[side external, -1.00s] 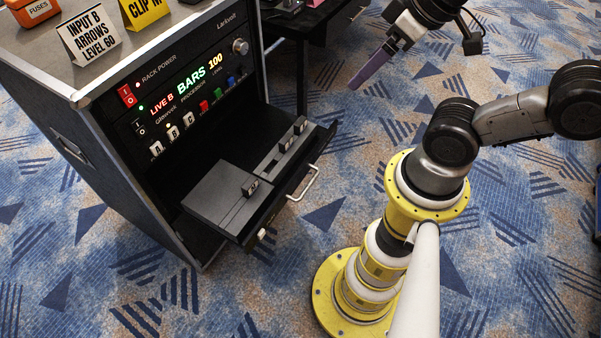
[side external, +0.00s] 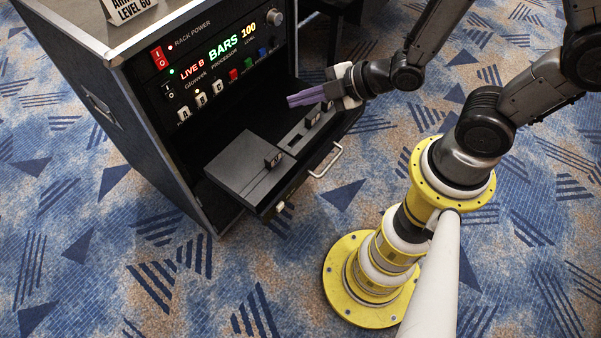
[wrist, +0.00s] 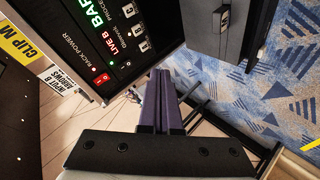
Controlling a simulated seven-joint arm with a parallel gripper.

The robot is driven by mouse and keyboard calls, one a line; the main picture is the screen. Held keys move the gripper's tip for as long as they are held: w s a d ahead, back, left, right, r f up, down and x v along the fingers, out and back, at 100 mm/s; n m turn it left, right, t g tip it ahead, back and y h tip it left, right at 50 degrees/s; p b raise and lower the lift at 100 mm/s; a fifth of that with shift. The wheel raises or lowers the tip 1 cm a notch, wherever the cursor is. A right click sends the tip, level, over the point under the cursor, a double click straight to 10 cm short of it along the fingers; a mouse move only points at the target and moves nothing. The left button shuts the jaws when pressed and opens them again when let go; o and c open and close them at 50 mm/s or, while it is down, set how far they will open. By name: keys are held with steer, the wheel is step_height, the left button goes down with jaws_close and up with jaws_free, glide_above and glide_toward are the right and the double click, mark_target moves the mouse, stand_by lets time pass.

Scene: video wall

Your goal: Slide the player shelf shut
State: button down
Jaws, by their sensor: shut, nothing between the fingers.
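The player shelf (side external: 318,180) is slid out of the lower part of the black rack. It has a pale bar handle (side external: 327,162) on its front. A dark flat player (side external: 245,165) and narrower units with small black tags lie on it. My gripper (side external: 290,100) has purple fingers, shut and empty, pointing left toward the rack face. In the side view it appears above the far end of the shelf; I cannot tell whether it touches anything. In the wrist view the purple fingers (wrist: 158,78) are together, below the rack panel; part of the shelf (wrist: 215,28) appears at upper right.
The rack (side external: 165,130) has a control panel (side external: 225,50) with lit text, buttons and a knob above the shelf. A sign (side external: 128,8) stands on the rack top. A dark table stands behind the rack.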

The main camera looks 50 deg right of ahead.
steer(key=s+a+f+n+g, duration=0.15)
steer(key=s+f+g, duration=0.35)
steer(key=s+f, duration=0.85)
glide_toward(288, 193)
step_height(288, 193, down, 5)
steer(key=a, duration=0.1)
steer(key=shift+w+a+r+y, duration=0.15)
steer(key=shift+w+y, duration=0.25)
steer(key=shift+w, duration=0.6)
steer(key=shift+w, duration=0.1)
steer(key=w, duration=3.1)
steer(key=shift+w+r, duration=0.1)
steer(key=shift+w, duration=0.2)
steer(key=shift+s, duration=0.1)
